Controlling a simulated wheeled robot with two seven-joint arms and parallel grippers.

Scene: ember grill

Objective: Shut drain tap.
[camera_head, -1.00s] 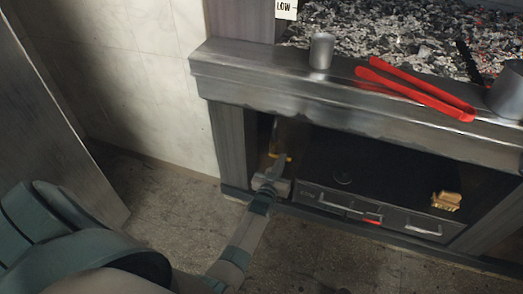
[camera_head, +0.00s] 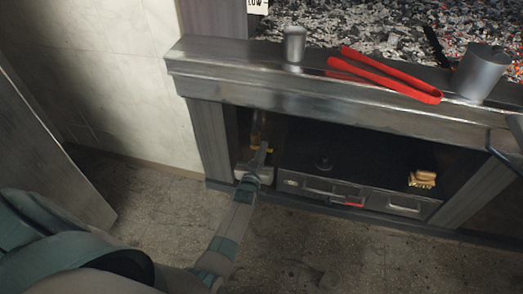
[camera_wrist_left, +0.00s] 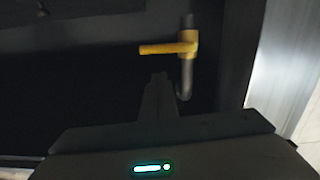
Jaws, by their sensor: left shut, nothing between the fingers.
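The drain tap has a yellow lever (camera_wrist_left: 165,48) on a thin grey pipe (camera_wrist_left: 187,80) that hooks at its lower end. In the left wrist view the lever points left, crosswise to the upright pipe. In the head view the tap (camera_head: 258,148) is small and partly hidden, inside the left end of the opening under the grill. My left gripper (camera_wrist_left: 158,80) is shut and empty, with its fingertips just below the lever and left of the pipe. I see a dark gap between them in the picture and cannot tell the depth. My right gripper is not in view.
The grill's ledge (camera_head: 300,80) overhangs the opening and carries a metal cup (camera_head: 294,45), red tongs (camera_head: 385,78) and a grey pot (camera_head: 482,72). A drawer front (camera_head: 320,187) and a yellow brush-like item (camera_head: 423,179) sit to the right. The left post (camera_head: 209,140) stands close to my arm.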

